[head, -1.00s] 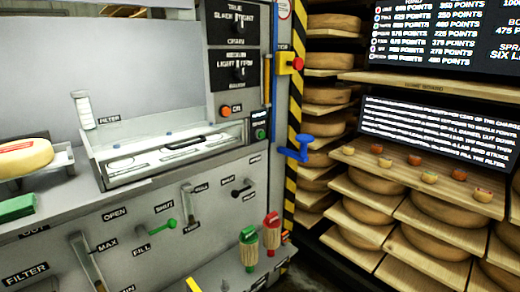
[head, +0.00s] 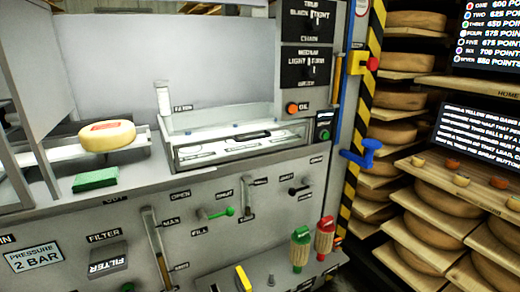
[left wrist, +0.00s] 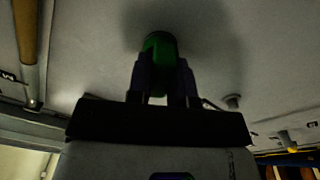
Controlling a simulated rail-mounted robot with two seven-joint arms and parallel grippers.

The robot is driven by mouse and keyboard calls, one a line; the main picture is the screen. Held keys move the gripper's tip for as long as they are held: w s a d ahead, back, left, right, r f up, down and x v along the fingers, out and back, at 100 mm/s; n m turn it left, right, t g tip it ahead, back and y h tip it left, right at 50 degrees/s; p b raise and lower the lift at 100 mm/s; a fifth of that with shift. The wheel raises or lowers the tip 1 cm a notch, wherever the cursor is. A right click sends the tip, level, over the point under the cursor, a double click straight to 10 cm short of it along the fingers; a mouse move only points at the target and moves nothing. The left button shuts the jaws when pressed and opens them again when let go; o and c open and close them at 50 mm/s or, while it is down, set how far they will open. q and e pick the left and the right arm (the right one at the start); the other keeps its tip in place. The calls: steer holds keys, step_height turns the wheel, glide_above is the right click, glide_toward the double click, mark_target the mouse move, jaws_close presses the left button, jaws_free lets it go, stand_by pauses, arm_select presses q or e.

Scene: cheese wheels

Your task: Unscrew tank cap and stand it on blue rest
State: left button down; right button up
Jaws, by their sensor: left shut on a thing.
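In the left wrist view my left gripper (left wrist: 162,75) is shut on a dark green, round, cap-like thing (left wrist: 160,45) close to a grey surface. The view is dark, and I cannot tell whether this thing is the tank cap or whether it touches the surface.
The grey machine front carries a green-tipped lever (head: 216,213) and other handles. A cheese wheel (head: 106,136) and green block (head: 95,180) are at left. Cheese shelves (head: 440,235) fill the right.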

stand_by(0.3)
arm_select(q)
steer(key=c, duration=0.9)
jaws_free()
steer(key=shift+c, duration=0.2)
steer(key=p+v, duration=0.6)
steer(key=v, duration=0.7)
steer(key=shift+s+d+p, duration=0.2)
steer(key=shift+s+p, duration=0.1)
steer(key=shift+s, duration=0.05)
steer(key=shift+w, duration=0.1)
steer(key=shift+c, duration=0.3)
